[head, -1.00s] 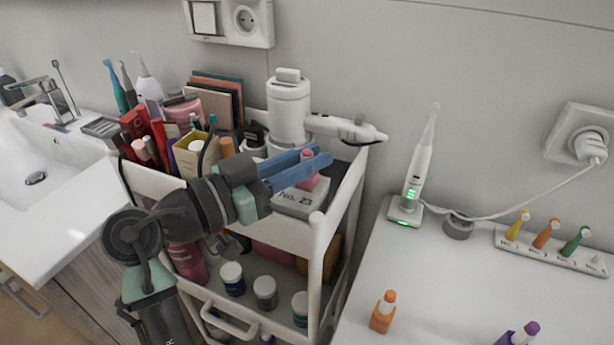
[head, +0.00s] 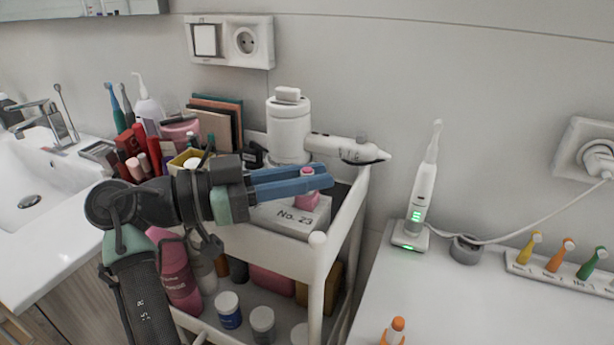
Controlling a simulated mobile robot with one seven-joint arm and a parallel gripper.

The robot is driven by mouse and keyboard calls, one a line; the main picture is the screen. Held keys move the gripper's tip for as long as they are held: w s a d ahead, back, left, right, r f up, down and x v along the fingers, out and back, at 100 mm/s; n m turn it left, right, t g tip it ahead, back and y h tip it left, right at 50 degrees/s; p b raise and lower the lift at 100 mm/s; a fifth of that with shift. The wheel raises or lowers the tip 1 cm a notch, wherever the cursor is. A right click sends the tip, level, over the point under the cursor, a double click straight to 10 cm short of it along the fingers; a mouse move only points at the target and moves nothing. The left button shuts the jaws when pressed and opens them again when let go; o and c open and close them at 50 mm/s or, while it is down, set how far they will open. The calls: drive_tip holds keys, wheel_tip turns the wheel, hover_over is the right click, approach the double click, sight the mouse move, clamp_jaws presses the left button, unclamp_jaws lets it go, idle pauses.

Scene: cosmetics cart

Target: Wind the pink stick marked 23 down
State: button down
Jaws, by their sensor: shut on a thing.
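The pink stick (head: 307,201) stands upright on a grey-white block (head: 292,220) marked "No. 23", on the cart's top tier. My gripper (head: 318,179) reaches in from the left with its blue fingers nearly level. It is shut on the pink stick near its top. The pink top shows just above the fingers and the wider pink body shows below them. The fingers hide the middle of the stick, so how far it is wound out cannot be told.
Boxes and cosmetics crowd the cart's left. The cart's white corner post (head: 317,275) rises in front. A charging toothbrush (head: 423,190) and an orange stick (head: 396,332) are on the right counter.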

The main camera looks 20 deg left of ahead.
drive_tip(key=c, duration=0.8)
unclamp_jaws()
drive_tip(key=shift+o, duration=0.2)
drive_tip(key=v, duration=1.3)
drive_tip(key=shift+b, duration=0.3)
